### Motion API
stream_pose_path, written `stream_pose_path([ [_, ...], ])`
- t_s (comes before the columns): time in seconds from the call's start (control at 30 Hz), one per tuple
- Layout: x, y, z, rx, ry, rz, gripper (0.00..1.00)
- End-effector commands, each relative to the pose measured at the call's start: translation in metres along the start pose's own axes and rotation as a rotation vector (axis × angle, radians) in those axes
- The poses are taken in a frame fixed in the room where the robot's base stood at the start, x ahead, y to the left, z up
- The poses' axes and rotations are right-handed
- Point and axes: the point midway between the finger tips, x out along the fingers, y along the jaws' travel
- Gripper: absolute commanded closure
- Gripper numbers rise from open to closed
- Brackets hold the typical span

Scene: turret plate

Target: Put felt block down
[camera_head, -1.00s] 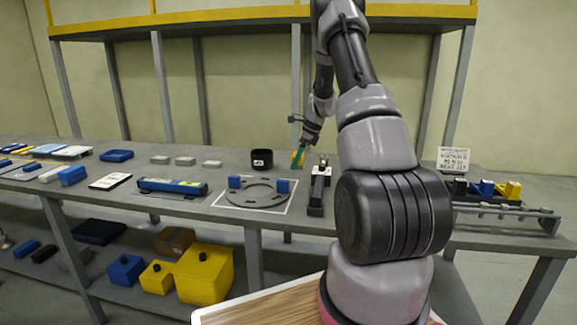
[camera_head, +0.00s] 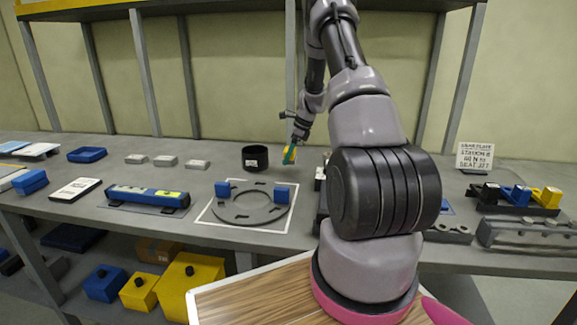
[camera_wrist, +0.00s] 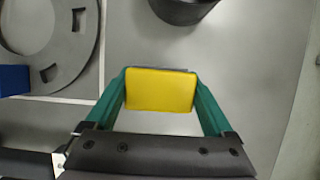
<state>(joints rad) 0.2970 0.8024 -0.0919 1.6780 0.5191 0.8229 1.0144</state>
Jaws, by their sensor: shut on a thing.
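My gripper (camera_wrist: 160,95) is shut on the felt block (camera_wrist: 160,92), which shows a yellow face between the two green fingers in the wrist view. In the head view the gripper (camera_head: 290,155) and a bit of yellow block show small above the bench (camera_head: 330,150), right of the black cup (camera_head: 255,158). The block's underside is hidden, and I cannot tell how far it is from the bench top.
The ring-shaped turret plate (camera_head: 250,208) with two blue blocks lies on a white-outlined square, left of my gripper. A blue level-like tool (camera_head: 148,196) lies further left. Bare grey bench surrounds the gripper and cup. A sign (camera_head: 475,157) stands at right.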

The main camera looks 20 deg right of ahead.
Motion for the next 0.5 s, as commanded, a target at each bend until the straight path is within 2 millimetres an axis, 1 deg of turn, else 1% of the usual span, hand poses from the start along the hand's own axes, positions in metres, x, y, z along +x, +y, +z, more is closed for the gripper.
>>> stream_pose_path([
  [0.17, 0.013, 0.000, -0.005, 0.000, 0.001, 0.000, 1.00],
  [0.3, 0.031, 0.000, -0.014, 0.001, 0.000, 0.001, 1.00],
  [0.37, 0.037, -0.001, -0.016, 0.000, 0.000, -0.001, 1.00],
  [0.5, 0.040, -0.001, -0.017, -0.002, 0.000, -0.002, 1.00],
])
